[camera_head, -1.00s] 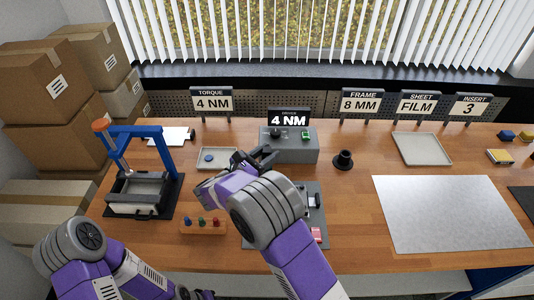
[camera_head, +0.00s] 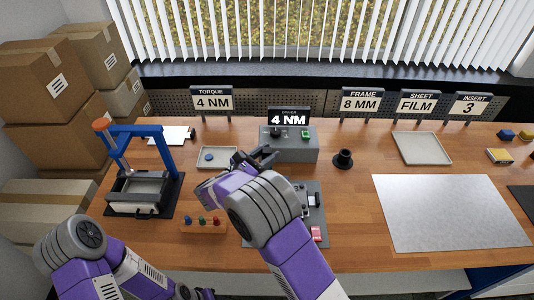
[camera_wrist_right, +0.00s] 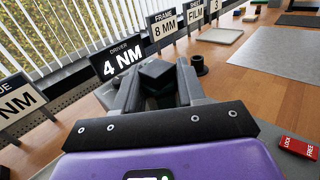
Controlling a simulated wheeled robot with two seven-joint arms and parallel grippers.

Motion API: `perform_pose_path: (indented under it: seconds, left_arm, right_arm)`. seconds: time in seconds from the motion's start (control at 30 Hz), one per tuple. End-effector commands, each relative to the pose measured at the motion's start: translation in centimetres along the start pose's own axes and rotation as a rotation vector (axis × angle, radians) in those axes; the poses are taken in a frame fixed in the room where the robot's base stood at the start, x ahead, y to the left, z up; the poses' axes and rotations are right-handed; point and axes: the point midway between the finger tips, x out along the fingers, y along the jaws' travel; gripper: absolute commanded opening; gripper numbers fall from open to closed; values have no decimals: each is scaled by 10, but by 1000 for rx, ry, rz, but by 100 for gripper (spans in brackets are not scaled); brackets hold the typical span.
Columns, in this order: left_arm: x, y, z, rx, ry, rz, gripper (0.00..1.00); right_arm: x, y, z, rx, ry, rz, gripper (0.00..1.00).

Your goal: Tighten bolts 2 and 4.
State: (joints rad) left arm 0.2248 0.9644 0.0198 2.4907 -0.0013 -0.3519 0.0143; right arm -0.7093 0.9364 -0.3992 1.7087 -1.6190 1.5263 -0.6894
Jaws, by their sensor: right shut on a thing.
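My right gripper (camera_head: 258,158) is in front of the grey driver box (camera_head: 290,150), whose sign reads 4 NM. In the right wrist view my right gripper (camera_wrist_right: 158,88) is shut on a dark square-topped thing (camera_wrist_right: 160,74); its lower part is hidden. A grey fixture plate (camera_head: 310,240) lies to the right of my right forearm, which covers much of it. A red piece (camera_head: 316,234) is at its front; in the right wrist view it reads LOCK and FREE. I cannot make out bolts 2 and 4. My left gripper (camera_head: 190,293) is barely visible at the bottom edge.
A blue-framed press (camera_head: 140,170) stands at left. A wooden rack (camera_head: 203,226) with coloured pegs and a tray (camera_head: 218,165) with a blue piece are left of my right arm. A black cup-shaped holder (camera_head: 343,160) stands right of the box. A pale sheet (camera_head: 450,214) lies at right.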

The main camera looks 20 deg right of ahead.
Motion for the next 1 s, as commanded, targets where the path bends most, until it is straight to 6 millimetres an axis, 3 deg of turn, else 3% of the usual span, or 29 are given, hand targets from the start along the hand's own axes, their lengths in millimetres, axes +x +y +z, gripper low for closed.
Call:
perform_pose_path:
  seconds: [1.0]
  left_arm:
    - [7,-3,0,0,0,0,43]
  right_arm:
    - [0,0,-15,0,-1,0,3]
